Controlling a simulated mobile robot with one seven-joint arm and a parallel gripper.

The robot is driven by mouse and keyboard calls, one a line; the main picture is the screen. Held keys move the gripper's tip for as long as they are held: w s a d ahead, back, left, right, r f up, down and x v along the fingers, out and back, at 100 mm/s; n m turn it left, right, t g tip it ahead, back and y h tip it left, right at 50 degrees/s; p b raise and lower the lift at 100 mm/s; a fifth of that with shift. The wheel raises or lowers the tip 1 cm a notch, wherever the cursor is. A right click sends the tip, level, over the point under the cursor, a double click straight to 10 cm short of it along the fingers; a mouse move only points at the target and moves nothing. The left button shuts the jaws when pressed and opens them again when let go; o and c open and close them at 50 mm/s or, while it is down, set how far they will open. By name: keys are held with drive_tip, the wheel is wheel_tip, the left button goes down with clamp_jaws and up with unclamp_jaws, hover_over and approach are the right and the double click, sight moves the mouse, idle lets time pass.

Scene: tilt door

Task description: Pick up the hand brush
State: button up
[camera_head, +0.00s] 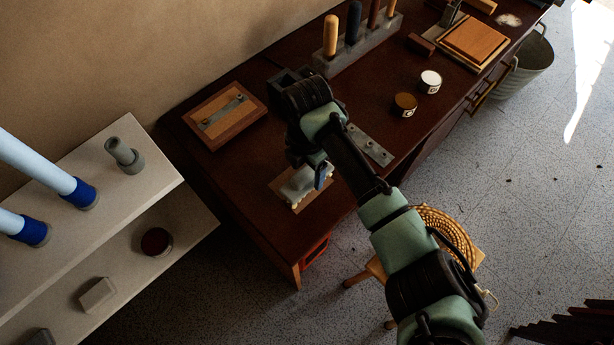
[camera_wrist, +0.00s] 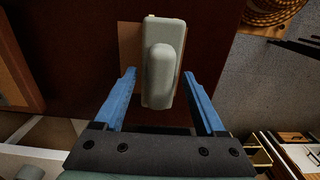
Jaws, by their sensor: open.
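The hand brush (camera_head: 299,183) is pale grey with light bristles along its lower edge. It is on the dark wooden workbench (camera_head: 232,165) near the front edge, over a thin brown board (camera_head: 316,193). In the wrist view the brush (camera_wrist: 163,32) has a raised rounded grip on top and points lengthwise away from me. My gripper (camera_wrist: 160,76) is open, with one blue finger on each side of the brush's near end and a gap on both sides. In the head view my gripper (camera_head: 320,174) is over the brush and hides part of it.
On the bench are a wooden block with a metal plate (camera_head: 226,114), a metal strip (camera_head: 370,146), two small tins (camera_head: 405,104) and a rack of handled tools (camera_head: 355,44). A stool with coiled rope (camera_head: 446,228) stands in front. White shelves (camera_head: 150,178) are at left.

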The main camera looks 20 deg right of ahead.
sight(307, 170)
clamp_jaws()
drive_tip(key=shift+r, duration=0.1)
idle(0.3)
wheel_tip(307, 170, up, 10)
idle(0.4)
